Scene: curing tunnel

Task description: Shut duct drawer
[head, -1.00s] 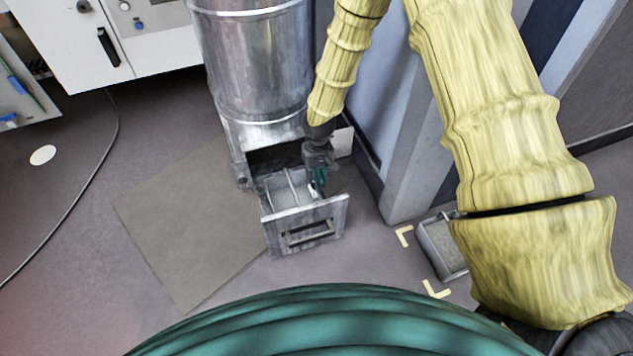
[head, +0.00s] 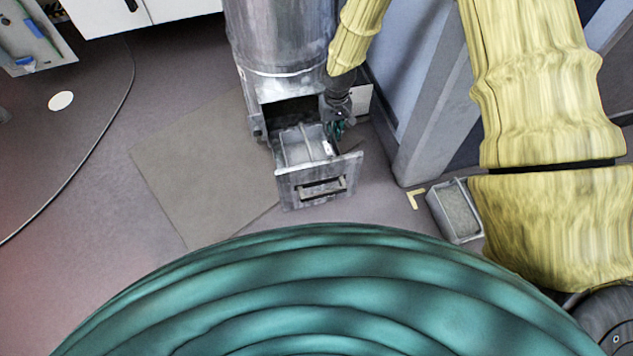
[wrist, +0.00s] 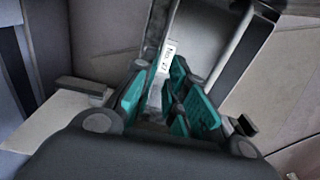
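The duct drawer (head: 320,184), a grey metal tray with a slotted handle in its front panel, stands pulled out from the base of the round metal duct (head: 280,40). A dark opening shows behind it. Its inside with thin cross rods is visible. My gripper (head: 338,128) points down at the drawer's right side, behind the front panel. In the wrist view, the teal fingers of my gripper (wrist: 168,95) lie around or beside a metal strip with a white label (wrist: 164,60). Whether they press on it is unclear.
A grey wall column (head: 415,150) stands close to the right of the drawer. A small grey bin (head: 456,210) sits on the floor further right, by a yellow corner mark (head: 416,196). The floor left of the drawer, with a flat brownish mat (head: 205,165), is clear.

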